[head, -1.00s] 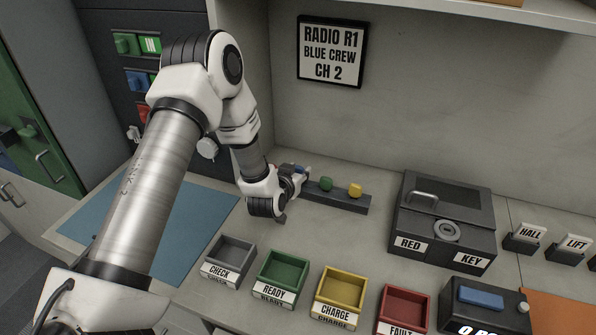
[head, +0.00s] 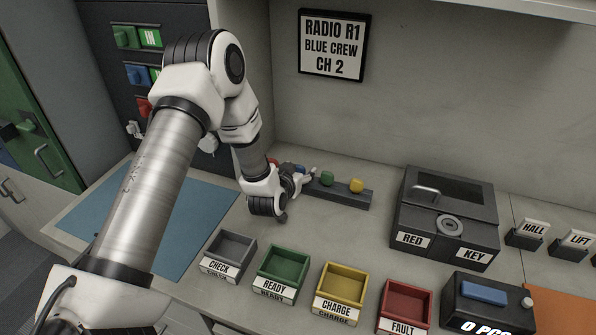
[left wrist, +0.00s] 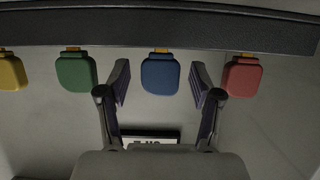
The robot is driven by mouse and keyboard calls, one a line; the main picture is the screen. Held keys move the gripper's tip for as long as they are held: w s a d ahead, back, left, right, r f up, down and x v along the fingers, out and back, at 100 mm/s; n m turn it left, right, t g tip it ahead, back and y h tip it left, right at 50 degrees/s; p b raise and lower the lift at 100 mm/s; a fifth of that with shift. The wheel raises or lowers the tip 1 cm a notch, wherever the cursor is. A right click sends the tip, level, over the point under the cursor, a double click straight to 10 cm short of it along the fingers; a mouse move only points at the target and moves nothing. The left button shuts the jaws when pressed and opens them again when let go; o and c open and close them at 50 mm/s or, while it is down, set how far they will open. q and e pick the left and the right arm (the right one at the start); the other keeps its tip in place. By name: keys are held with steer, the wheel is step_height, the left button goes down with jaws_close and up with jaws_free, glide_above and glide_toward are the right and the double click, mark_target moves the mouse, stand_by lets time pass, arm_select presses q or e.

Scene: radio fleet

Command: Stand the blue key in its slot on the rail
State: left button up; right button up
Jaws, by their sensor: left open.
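The blue key (left wrist: 161,74) shows in the left wrist view with its stem at the rail (left wrist: 160,27), lined up with the other keys. In the head view it is mostly hidden by my left gripper (head: 298,180), with a little blue (head: 299,167) showing. My left gripper is open, with one finger on each side of the blue key in the left wrist view and a gap on both sides. The rail (head: 340,198) lies along the back of the counter. My right gripper is not in view.
On the rail, the green key (left wrist: 76,72) and red key (left wrist: 242,76) flank the blue one closely; the yellow key (head: 356,186) stands beyond green. A dark red-key box (head: 445,215) is to the right. Grey, green, yellow and red trays stand in front.

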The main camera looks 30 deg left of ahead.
arm_select(q)
steer(key=v, duration=1.2)
